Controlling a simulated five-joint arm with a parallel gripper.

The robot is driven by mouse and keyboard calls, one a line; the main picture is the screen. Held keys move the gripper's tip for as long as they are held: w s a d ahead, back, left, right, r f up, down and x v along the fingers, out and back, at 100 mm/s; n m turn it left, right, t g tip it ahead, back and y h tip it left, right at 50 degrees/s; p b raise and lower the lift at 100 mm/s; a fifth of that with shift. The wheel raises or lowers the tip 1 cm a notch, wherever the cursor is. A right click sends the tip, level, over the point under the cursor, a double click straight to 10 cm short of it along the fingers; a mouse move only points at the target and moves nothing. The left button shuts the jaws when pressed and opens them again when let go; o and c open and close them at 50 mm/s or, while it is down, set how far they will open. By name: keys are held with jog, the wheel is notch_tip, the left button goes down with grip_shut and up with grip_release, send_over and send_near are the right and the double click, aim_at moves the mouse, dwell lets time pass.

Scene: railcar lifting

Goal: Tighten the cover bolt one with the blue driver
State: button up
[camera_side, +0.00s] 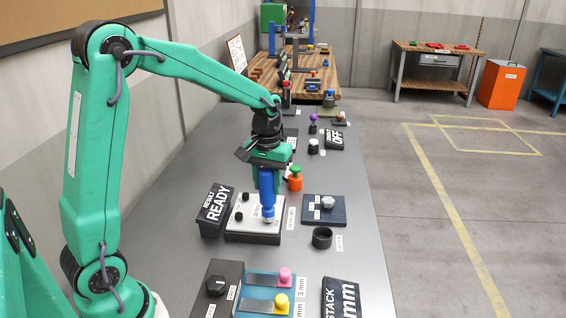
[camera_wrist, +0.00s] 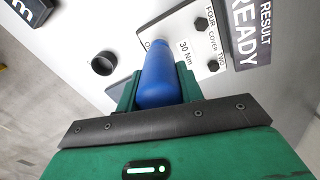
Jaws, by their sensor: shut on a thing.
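My gripper (camera_side: 266,168) is shut on the blue driver (camera_side: 267,192), which it holds upright with the tip down. Two dark bolts show on the plate, a far one (camera_wrist: 201,24) and a nearer one (camera_wrist: 197,52). I cannot tell whether the tip is seated on a bolt.
A RESULT sign reading READY (camera_side: 215,210) stands left of the plate. A black cup (camera_side: 322,237) and a dark blue pad (camera_side: 338,215) with a grey knob are to the right. An orange-and-green item (camera_side: 295,180) stands just behind. A dark box (camera_side: 222,280) is in front.

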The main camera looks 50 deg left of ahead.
aim_at(267, 169)
jog(key=shift+f, duration=0.5)
dwell(2.2)
jog(key=shift+r, duration=2.5)
